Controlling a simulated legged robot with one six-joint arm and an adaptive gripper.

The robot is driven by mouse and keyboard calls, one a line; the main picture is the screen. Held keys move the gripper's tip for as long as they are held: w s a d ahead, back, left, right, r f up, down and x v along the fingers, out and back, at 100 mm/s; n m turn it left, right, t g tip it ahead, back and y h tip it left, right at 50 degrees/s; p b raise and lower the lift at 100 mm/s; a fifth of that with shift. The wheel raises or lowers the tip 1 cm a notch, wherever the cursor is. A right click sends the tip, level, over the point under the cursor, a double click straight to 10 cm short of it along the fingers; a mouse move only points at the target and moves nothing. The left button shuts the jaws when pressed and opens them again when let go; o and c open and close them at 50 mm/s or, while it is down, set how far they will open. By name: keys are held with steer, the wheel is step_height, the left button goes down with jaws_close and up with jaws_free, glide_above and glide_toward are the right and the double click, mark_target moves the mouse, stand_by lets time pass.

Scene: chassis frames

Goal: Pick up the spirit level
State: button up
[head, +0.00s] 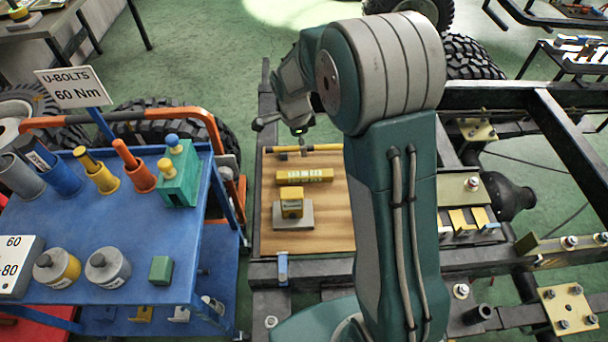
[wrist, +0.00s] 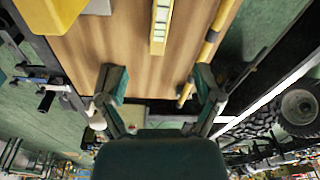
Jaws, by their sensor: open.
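The spirit level looks to be the short yellow bar with pale markings (head: 305,176) lying on a wooden board (head: 330,225). In the wrist view the yellow bar (wrist: 161,25) runs up out of the top edge, its near end ahead of the gap between my fingers. My gripper (wrist: 158,85) is open, with nothing between its fingers. In the head view my gripper (head: 299,131) is at the board's far edge, beyond the bar; the arm hides part of it.
A thin yellow rod with dark bands (head: 285,149) lies between my gripper and the bar; it passes by the right finger in the wrist view (wrist: 209,48). A yellow block on a grey base (head: 291,203) stands nearer. Dark chassis rails (head: 490,95) surround the board. A blue cart (head: 120,225) stands left.

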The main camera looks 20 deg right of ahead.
steer(key=m, duration=0.2)
glide_toward(304, 173)
steer(key=shift+g, duration=0.3)
steer(key=f, duration=0.4)
steer(key=shift+w+d+f, duration=0.2)
steer(key=shift+w+f, duration=0.1)
steer(key=shift+s+d+f, duration=0.15)
steer(key=shift+d+f, duration=0.05)
steer(key=shift+f, duration=1.25)
steer(key=shift+s+d+f, duration=0.15)
steer(key=shift+f, duration=1.3)
jaws_close()
